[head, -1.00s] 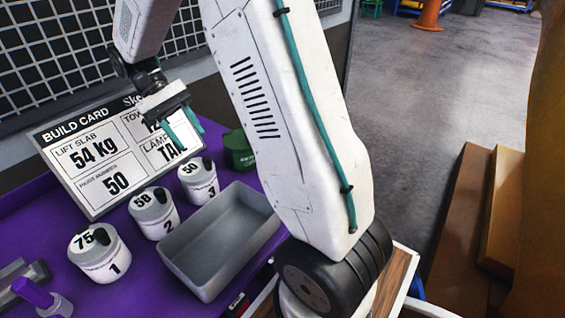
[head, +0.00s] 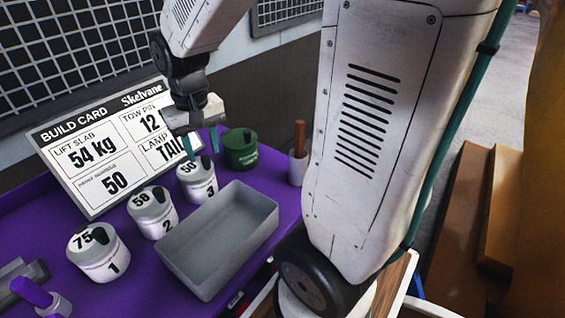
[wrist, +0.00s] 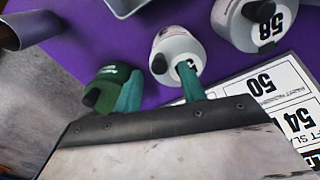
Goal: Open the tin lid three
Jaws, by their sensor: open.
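Tin three (head: 198,183) is a white tin marked 3. Its lid (head: 187,169) is marked 50 and has a black knob. The lid is on the tin. My gripper (head: 203,150) is open and empty, just above and behind tin three, with its teal fingers pointing down. In the wrist view, the fingers (wrist: 160,90) reach toward tin three (wrist: 175,50), and its black knob shows beyond them. One finger overlaps the tin's edge in that view; I cannot tell whether they touch. Tin two (head: 154,212), lid marked 58, and tin one (head: 98,252), lid marked 75, are also closed.
A green tin (head: 240,150) stands right of tin three, close to my gripper. A grey tray (head: 178,262) lies in front. The build card (head: 85,180) leans behind the tins. A cup with a brown handle (head: 299,165) stands at the right of the purple bench top (head: 130,290).

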